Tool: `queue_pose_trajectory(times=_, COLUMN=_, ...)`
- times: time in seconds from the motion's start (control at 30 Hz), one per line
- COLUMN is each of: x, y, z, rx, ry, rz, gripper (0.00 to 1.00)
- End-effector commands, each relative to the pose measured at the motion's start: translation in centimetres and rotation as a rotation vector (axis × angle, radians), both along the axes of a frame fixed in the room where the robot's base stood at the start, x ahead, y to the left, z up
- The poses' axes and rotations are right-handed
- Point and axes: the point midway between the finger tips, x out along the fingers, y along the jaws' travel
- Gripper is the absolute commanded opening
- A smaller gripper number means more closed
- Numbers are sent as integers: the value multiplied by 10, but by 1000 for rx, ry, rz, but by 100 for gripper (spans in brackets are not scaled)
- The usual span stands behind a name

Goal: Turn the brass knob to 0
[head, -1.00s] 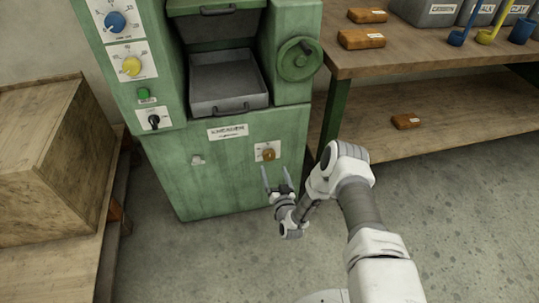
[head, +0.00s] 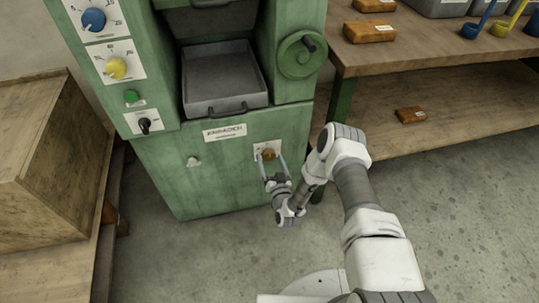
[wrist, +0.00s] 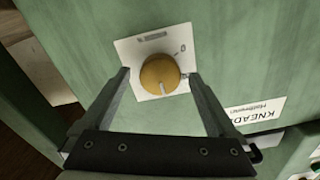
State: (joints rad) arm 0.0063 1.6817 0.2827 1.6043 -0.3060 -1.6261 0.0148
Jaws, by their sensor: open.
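The brass knob (head: 269,155) sits on a white plate low on the front of the green machine. In the wrist view the brass knob (wrist: 160,75) is round, with a pale pointer line at its lower edge in the picture. A "0" mark (wrist: 182,50) is printed on the plate at the knob's upper right there. My gripper (head: 272,160) is open at the knob. In the wrist view the fingers of my gripper (wrist: 159,75) stand one on each side of the knob, with visible gaps. I see no contact.
The green machine (head: 215,175) also carries a blue knob (head: 93,19), a yellow knob (head: 115,68), a green button (head: 132,97), a black switch (head: 145,126) and a handwheel (head: 302,54). A grey drawer (head: 222,85) is above. A wooden bench (head: 430,60) stands at the right.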

Motion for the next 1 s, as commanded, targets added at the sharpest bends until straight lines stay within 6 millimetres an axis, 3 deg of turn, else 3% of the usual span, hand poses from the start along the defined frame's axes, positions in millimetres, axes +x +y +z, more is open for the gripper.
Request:
queue_pose_trajectory(times=0.53, x=-3, y=1, z=0, rx=0, ry=0, rz=0, gripper=94)
queue_pose_trajectory(times=1.0, x=-3, y=1, z=0, rx=0, ry=0, rz=0, gripper=9)
